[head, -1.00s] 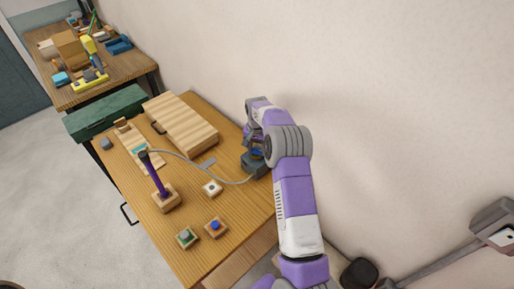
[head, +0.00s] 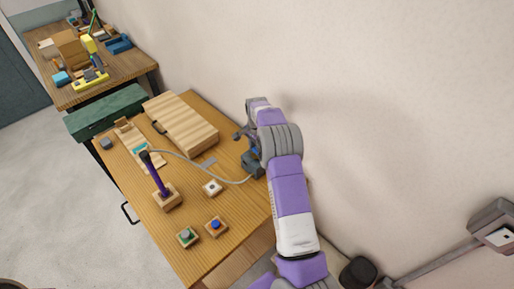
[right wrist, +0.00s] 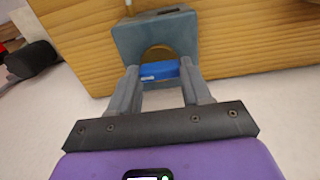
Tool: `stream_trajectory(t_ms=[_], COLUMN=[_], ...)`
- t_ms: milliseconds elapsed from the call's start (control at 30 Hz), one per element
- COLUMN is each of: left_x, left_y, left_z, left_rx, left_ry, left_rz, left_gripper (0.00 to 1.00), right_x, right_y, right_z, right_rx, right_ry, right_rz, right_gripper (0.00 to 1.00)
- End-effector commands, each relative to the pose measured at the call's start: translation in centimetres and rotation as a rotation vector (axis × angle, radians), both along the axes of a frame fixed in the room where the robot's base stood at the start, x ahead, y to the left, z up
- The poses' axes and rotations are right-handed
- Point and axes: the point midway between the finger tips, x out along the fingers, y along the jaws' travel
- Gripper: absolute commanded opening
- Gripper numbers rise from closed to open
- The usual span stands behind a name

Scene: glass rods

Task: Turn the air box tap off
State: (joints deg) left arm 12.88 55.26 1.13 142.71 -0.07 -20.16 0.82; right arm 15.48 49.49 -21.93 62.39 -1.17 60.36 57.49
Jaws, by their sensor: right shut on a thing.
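The air box (head: 253,166) is a dark grey box at the wall-side edge of the wooden table, partly hidden by my right arm. In the right wrist view the air box (right wrist: 183,34) shows a round brass-coloured disc on its face. The tap (right wrist: 160,71) is a blue bar in front of that disc, level across the picture. My right gripper (right wrist: 159,76) is shut on the tap, one finger at each end of it. In the head view my arm mostly hides this grip. My left gripper is not in view.
A pale hose (head: 205,172) runs from the air box to a purple rod standing in a wooden block (head: 167,200). A white-topped block (head: 212,187), a blue-button block (head: 216,227) and a green-topped block (head: 187,238) stand nearby. A slatted wooden box (head: 183,122) lies behind.

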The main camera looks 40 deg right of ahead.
Motion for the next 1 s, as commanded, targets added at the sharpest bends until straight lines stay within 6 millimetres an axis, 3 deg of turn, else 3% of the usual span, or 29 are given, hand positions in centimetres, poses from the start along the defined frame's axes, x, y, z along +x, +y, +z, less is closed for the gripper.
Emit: stream_trajectory(t_ms=[367,400,567,867,1000], left_x=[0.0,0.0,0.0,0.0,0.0], left_y=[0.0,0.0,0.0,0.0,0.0], left_z=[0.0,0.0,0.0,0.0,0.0], left_rx=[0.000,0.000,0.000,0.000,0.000], left_ry=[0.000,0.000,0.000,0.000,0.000], left_rz=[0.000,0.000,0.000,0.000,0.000], left_gripper=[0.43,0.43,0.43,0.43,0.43], right_x=[0.1,0.1,0.0,0.0,0.1], right_y=[-0.1,-0.1,0.0,0.0,-0.1], right_z=[0.1,0.1,0.1,0.3,1.9], right_rx=[-0.001,-0.001,-0.001,-0.001,-0.002], right_ry=[-0.003,-0.003,-0.002,-0.002,-0.004], right_rz=[-0.008,-0.008,-0.007,-0.005,-0.005], right_gripper=[0.18,0.51,0.74,0.74,0.74])
